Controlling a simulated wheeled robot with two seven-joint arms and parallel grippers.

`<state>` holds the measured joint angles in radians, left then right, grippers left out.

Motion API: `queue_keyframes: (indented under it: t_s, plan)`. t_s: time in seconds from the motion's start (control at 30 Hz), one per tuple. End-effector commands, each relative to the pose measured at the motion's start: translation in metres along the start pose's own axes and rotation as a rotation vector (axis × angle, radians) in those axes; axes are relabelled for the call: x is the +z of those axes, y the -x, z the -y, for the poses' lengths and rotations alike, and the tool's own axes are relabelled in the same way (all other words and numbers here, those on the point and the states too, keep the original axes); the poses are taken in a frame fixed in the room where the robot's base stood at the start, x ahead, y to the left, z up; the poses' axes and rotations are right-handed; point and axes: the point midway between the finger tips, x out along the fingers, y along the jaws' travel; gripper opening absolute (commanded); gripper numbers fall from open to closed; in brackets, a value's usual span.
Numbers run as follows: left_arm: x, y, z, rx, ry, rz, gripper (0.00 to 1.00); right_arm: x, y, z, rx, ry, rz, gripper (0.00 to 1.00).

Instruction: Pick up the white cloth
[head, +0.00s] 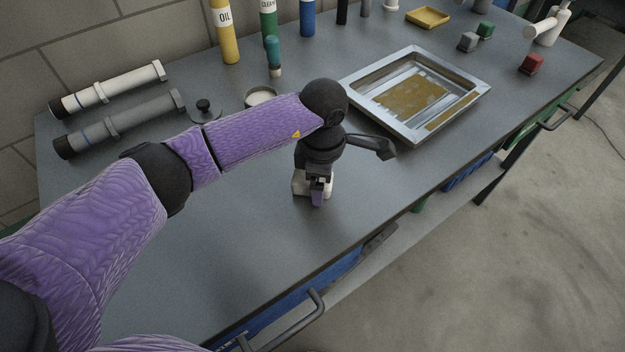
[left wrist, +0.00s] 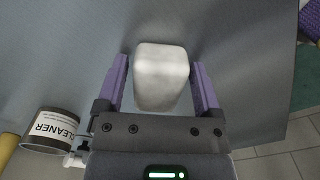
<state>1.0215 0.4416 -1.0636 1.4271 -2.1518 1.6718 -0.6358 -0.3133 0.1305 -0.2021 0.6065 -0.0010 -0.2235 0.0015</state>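The white cloth (left wrist: 162,75) looks like a compact, rounded white block in the left wrist view. It lies on the grey table between the two purple fingers of my left gripper (left wrist: 160,66), with a narrow gap on each side. My left gripper is open and holds nothing. In the head view, my left gripper (head: 317,193) points down over the cloth (head: 299,186), which is mostly hidden behind it. My right gripper is in neither view.
A metal tray (head: 413,127) with a brown-yellow bottom lies right of my gripper. A white lid-like dish (head: 260,96), a dark knobbed lid (head: 204,110) and two tubes (head: 110,90) lie behind. Bottles (head: 226,40) stand at the back. The table's front left is clear.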

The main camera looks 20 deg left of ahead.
Motion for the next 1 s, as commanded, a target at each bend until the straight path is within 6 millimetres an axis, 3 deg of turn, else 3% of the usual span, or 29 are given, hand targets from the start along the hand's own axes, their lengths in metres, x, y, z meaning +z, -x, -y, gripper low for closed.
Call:
queue_keyframes:
  t_s: [0.03, 0.3, 0.4, 0.57, 0.8, 1.0]
  plan:
    - [0.0, 0.0, 0.0, 0.0, 0.0, 0.0, 0.72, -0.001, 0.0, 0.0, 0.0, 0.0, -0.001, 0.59]
    - [0.0, 0.0, 0.0, 0.0, 0.0, 0.0, 0.15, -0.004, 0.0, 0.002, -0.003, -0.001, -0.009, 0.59]
    - [0.0, 0.0, 0.0, 0.0, 0.0, 0.0, 0.0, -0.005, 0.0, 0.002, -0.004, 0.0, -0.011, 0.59]
    - [0.0, 0.003, 0.0, 0.001, 0.0, 0.0, 0.0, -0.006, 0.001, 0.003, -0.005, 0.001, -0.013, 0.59]
    - [0.0, 0.063, -0.001, 0.007, 0.0, 0.001, 0.0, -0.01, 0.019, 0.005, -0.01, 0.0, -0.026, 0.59]
    - [0.0, 0.097, 0.0, 0.002, 0.001, 0.0, 0.0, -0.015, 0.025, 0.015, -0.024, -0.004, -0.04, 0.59]
